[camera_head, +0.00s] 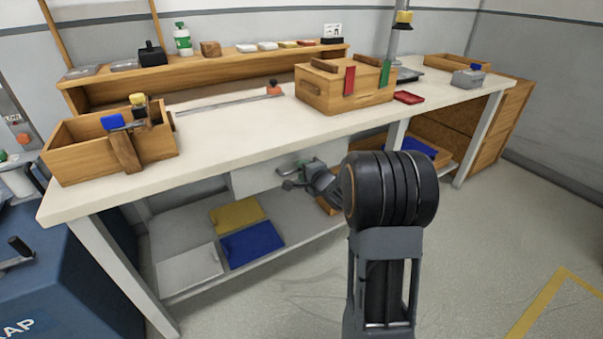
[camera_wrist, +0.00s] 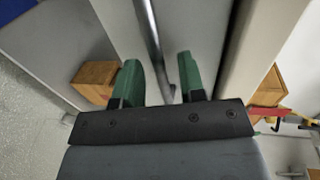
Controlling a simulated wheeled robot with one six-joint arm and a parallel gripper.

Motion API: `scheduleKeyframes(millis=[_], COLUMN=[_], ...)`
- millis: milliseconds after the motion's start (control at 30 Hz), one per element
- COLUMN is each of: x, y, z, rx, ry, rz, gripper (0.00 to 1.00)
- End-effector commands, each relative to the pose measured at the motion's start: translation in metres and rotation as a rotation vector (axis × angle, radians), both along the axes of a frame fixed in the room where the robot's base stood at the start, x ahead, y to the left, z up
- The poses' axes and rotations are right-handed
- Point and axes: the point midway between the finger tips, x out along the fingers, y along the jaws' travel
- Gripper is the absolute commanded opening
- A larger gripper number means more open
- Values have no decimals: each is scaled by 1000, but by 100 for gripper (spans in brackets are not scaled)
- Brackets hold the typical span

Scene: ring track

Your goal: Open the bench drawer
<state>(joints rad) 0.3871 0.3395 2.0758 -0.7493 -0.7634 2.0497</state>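The bench drawer (camera_head: 250,181) is a pale grey box front under the white worktop and looks closed, though my arm hides its right part. My gripper (camera_head: 293,175) is at the drawer front, just below the worktop edge. In the wrist view, the two green fingers of my gripper (camera_wrist: 161,78) are spread apart. A thin metal handle bar (camera_wrist: 147,28) runs in front of the pale drawer face and reaches down between the fingers. Gaps show on both sides of the bar, so the fingers are not closed on it.
The white bench (camera_head: 225,147) carries an open wooden tool box (camera_head: 80,160) at left and a wooden crate (camera_head: 325,100) in the middle. A lower shelf (camera_head: 185,276) holds yellow and blue pieces. Grey floor (camera_head: 480,240) is clear at right. A blue cabinet (camera_head: 70,285) stands at lower left.

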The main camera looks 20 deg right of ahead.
Motion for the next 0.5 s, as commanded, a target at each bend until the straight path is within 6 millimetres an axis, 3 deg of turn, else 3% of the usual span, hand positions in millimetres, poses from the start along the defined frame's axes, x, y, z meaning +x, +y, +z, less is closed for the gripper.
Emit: scheduleKeyframes(millis=[200, 500], x=[13, 16], y=[2, 2], z=[-3, -3], rx=[0, 0], ry=[1, 0], rz=[0, -1], gripper=[37, 37])
